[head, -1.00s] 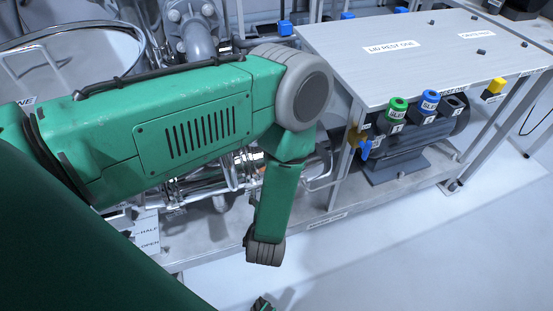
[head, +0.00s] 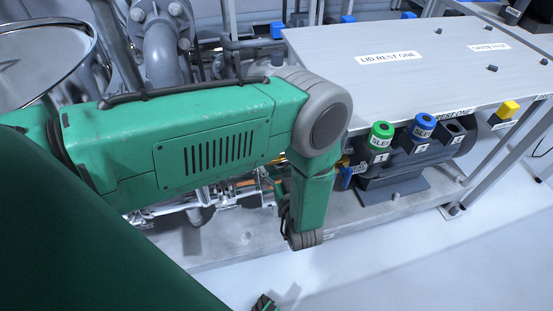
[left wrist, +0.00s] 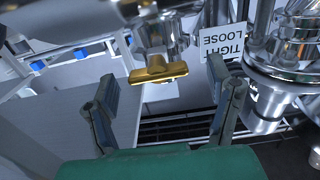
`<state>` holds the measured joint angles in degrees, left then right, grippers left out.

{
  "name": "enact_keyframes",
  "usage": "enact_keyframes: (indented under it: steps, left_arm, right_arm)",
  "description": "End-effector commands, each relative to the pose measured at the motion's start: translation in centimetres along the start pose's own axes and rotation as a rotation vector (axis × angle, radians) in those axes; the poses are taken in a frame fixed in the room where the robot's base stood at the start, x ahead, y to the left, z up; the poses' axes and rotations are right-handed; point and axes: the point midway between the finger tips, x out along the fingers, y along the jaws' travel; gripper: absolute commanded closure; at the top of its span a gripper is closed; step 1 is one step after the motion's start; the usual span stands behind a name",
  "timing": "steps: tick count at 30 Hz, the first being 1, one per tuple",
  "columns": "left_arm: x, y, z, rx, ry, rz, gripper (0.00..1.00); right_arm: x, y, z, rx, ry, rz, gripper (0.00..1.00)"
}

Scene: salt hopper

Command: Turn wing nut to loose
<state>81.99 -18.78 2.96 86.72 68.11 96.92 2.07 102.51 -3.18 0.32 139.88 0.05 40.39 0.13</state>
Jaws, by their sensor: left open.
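The gold wing nut (left wrist: 158,70) shows in the left wrist view, under a grey metal fitting, with its wings spread roughly across the picture. A white label (left wrist: 222,40) reading TIGHT and LOOSE, upside down, is to its right. My left gripper (left wrist: 162,88) is open and empty. Its two fingers are to the left and right of the wing nut in the picture, with no contact visible. In the head view my left arm (head: 220,142) covers much of the pipework, and I cannot make out the wing nut or the left fingers there.
A grey table (head: 400,80) marked LID REST ONE stands at the right. Shiny pipework (left wrist: 275,75) is close right of the gripper. Floor at lower right is clear.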

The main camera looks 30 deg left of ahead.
Motion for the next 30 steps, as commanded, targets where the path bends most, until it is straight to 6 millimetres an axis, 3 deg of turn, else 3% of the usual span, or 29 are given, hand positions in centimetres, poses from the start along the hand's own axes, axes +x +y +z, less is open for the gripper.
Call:
enact_keyframes:
  steps: [6,16,17,18,21,30]
  left_arm:
    - [2.2,0.0,0.0,0.0,0.0,0.001,0.26]
    - [2.8,-0.2,0.1,-0.002,-0.003,0.001,0.26]
    - [2.7,-0.1,0.1,-0.002,-0.003,0.001,0.33]
    - [2.7,-0.1,0.1,-0.001,-0.002,0.001,0.47]
    - [2.6,-0.1,0.0,0.001,-0.001,0.0,0.77]
    - [2.4,-0.1,0.0,-0.017,-0.002,0.001,0.77]
  right_arm:
    - [0.4,0.1,0.0,0.001,0.001,0.001,0.6]
    - [0.4,0.0,0.0,0.001,0.001,0.001,0.6]
    - [0.4,0.0,0.0,0.001,0.001,0.001,0.6]
    - [0.4,0.0,0.0,0.001,0.001,0.001,0.6]
    - [0.4,0.0,0.0,0.001,0.001,0.001,0.6]
    - [0.3,0.1,0.0,0.001,0.001,0.001,0.6]
